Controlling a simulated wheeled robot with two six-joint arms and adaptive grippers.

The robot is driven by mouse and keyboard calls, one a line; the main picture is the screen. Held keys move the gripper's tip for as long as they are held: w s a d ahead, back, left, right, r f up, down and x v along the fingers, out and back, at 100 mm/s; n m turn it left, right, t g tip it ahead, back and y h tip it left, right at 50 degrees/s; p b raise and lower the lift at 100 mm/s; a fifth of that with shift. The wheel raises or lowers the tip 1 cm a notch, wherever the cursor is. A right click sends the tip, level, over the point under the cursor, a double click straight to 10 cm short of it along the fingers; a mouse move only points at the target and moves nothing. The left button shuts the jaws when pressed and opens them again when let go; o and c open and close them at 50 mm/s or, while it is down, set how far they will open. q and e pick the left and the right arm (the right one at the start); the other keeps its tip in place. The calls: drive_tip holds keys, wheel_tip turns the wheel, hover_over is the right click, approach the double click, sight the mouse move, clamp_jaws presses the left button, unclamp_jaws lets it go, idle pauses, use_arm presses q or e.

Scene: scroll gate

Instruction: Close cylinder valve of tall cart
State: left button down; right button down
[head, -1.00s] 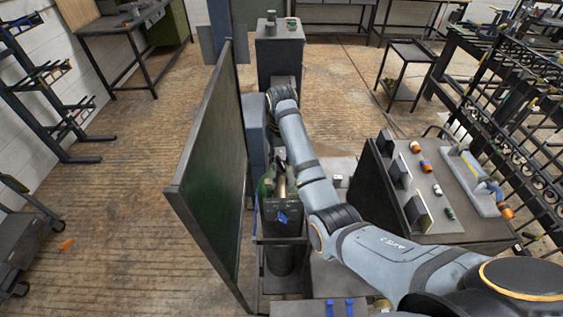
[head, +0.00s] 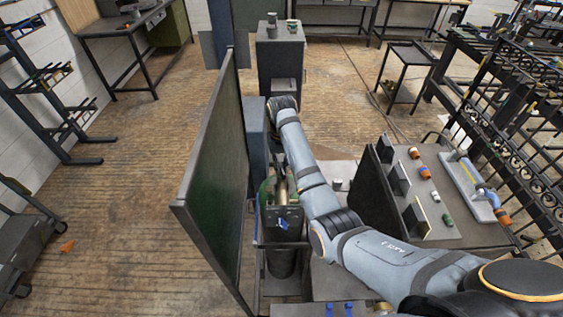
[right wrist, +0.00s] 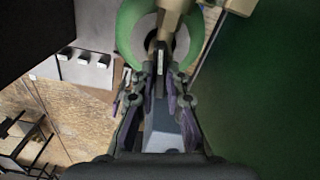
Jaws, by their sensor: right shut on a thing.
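The tall cart (head: 291,212) stands at the centre of the head view, right of the green panel, with a dark upper front bearing a blue mark. A gas cylinder's green top (head: 266,190) and brass valve (head: 282,188) show there. The right wrist view also shows the green top (right wrist: 130,30) and the brass valve (right wrist: 174,14). My right gripper (right wrist: 160,82) is shut on a small pale valve part at the brass valve. Its fingers hide some of that part. In the head view my right gripper (head: 277,163) is partly hidden behind the valve. My left gripper is not in view.
A tall green panel (head: 215,175) stands close left of the cart. A sloped bench (head: 445,205) with small fittings stands to the right. A grey cabinet (head: 281,58) is behind. Open wooden floor (head: 110,210) lies left of the panel.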

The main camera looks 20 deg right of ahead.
drive_tip(key=shift+r+m+p, duration=0.25)
drive_tip(key=shift+m+p, duration=0.55)
drive_tip(key=shift+m, duration=0.1)
drive_tip(key=shift+m+p, duration=0.3)
drive_tip(key=shift+m, duration=0.2)
drive_tip(key=m, duration=0.2)
drive_tip(key=shift+f+m, duration=0.25)
drive_tip(key=shift+m, duration=0.15)
drive_tip(key=m, duration=0.3)
drive_tip(key=shift+m, duration=0.3)
drive_tip(key=m, duration=0.4)
drive_tip(key=shift+m, duration=0.3)
drive_tip(key=m, duration=0.3)
drive_tip(key=shift+m, duration=1.9)
drive_tip(key=shift+r, duration=0.1)
